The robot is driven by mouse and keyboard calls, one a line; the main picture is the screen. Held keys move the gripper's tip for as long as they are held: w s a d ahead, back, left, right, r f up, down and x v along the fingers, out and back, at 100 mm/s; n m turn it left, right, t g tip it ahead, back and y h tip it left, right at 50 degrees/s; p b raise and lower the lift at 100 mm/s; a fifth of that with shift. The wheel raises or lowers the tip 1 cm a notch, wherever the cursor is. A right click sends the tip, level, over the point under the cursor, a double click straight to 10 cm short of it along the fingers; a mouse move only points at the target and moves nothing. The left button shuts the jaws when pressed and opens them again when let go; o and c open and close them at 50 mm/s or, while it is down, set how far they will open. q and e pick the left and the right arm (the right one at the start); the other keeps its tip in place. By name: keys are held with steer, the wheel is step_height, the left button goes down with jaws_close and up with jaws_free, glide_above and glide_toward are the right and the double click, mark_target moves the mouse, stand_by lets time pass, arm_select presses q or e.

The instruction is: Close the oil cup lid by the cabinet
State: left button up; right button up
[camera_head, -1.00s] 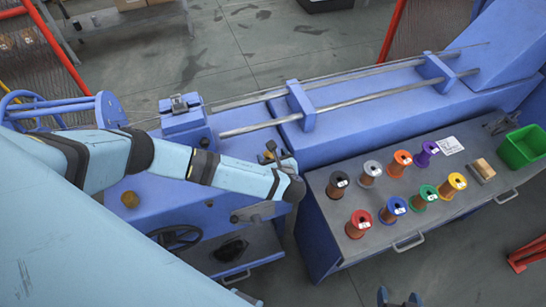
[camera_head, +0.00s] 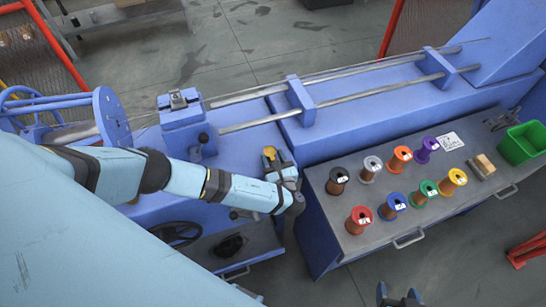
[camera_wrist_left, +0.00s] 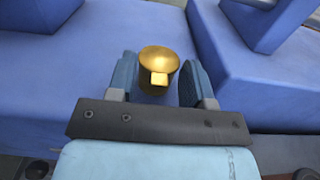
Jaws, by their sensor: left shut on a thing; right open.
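The gold oil cup (camera_head: 269,153) stands on the blue machine bed near its right end, by the cabinet (camera_head: 330,235). In the left wrist view its round gold lid (camera_wrist_left: 158,60) is seen from above, with a small square tab on the near side. The lid looks down on the cup, but I cannot tell if it is fully seated. My left gripper (camera_head: 275,163) is at the cup, its fingers (camera_wrist_left: 158,80) on either side of the gold piece and shut on it. My right gripper (camera_head: 399,298) is open at the bottom edge, mostly out of frame.
Two steel rods (camera_head: 350,98) run along the machine.

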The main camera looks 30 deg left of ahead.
arm_select(q)
steer(key=o, duration=0.9)
steer(key=b+v, duration=0.1)
steer(key=v, duration=1.3)
